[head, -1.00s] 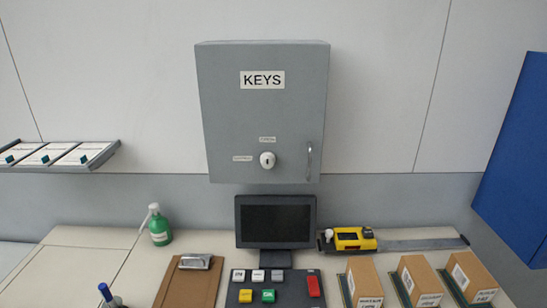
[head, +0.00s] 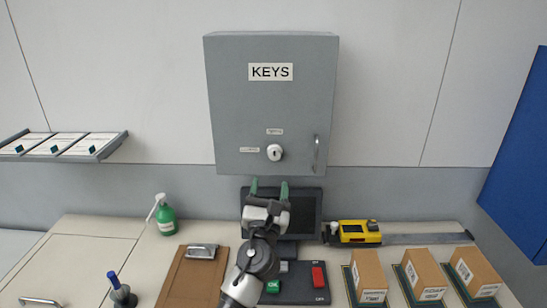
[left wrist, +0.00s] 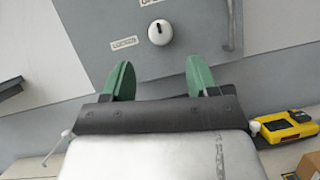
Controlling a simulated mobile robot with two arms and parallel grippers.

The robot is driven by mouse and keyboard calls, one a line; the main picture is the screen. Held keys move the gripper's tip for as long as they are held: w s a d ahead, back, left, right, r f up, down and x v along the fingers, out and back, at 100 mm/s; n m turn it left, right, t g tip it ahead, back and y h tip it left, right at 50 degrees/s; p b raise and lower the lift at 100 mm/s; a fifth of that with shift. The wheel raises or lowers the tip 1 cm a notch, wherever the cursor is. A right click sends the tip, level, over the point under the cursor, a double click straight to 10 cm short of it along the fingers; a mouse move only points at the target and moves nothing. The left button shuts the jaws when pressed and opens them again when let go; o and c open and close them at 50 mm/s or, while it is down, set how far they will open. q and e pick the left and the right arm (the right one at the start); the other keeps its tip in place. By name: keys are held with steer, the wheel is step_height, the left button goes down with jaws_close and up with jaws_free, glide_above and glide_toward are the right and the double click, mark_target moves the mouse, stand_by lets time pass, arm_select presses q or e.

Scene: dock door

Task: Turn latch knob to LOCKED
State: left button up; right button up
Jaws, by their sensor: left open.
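The white round latch knob (head: 275,152) is on the lower front of the grey KEYS cabinet (head: 240,110). It also shows in the left wrist view (left wrist: 160,32), with a short dark mark near its upper middle. One small label is above the knob and one is to its left; their words are too small to read. My left gripper (head: 269,183) is below the cabinet in the head view, with its green fingers pointing up, apart and empty. In the left wrist view the open fingers (left wrist: 158,78) are below the knob and do not touch it. My right gripper is not seen.
The cabinet's handle (head: 316,153) is right of the knob. A dark monitor (head: 308,208) stands behind my left arm, above a button panel (head: 310,292). A green bottle (head: 166,220), a clipboard (head: 180,275), a yellow device (head: 355,232) and boxes (head: 370,275) are on the counter.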

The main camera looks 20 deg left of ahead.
mark_target(274, 156)
arm_select(q)
steer(key=p+x, duration=0.1)
steer(key=x, duration=0.8)
steer(key=shift+w, duration=0.1)
steer(key=shift+c, duration=0.4)
steer(key=c, duration=0.8)
